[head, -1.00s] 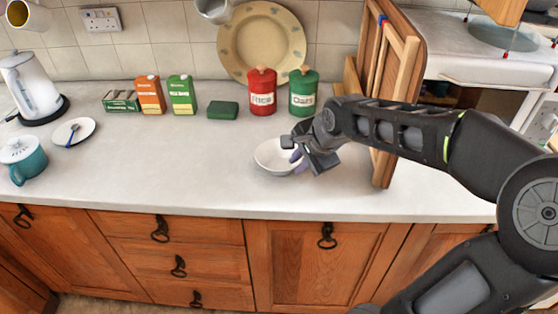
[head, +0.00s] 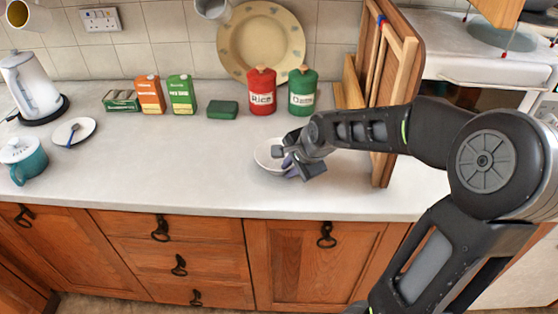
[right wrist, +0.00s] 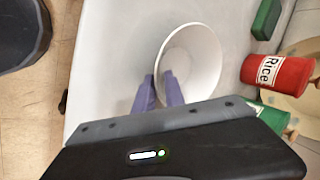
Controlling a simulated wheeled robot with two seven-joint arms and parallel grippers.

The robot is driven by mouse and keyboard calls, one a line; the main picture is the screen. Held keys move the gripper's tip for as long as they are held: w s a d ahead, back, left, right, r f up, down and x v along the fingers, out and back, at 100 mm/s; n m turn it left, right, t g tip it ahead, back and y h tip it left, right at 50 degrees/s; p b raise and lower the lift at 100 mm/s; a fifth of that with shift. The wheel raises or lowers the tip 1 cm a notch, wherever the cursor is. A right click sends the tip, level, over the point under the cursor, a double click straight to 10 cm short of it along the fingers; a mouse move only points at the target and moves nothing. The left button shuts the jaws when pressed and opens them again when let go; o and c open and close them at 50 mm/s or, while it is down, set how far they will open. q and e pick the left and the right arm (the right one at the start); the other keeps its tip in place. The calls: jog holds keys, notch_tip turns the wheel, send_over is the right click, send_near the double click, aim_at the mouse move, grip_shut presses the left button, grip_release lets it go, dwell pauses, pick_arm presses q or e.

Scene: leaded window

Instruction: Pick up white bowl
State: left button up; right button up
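The white bowl (head: 265,153) stands upright on the pale worktop (head: 170,170), near its front edge. My right gripper (head: 287,166) is at the bowl's right side and hides that part of it. In the right wrist view, the bowl (right wrist: 202,55) is empty. The two purple fingers of the right gripper (right wrist: 160,84) are apart there, one over the inside of the bowl and one outside, with the near rim between them. I cannot tell whether either finger touches the bowl. My left gripper is not in view.
A red rice canister (head: 262,92) and a green canister (head: 302,92) stand behind the bowl. Wooden boards (head: 388,90) lean upright to the right, close to my right arm. A green block (head: 222,110) lies further left. The worktop left of the bowl is clear.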

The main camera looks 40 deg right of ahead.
dwell(0.4)
grip_shut()
dwell(1.1)
jog(key=shift+r, duration=0.1)
notch_tip(320, 180, up, 10)
dwell(0.7)
dwell(0.8)
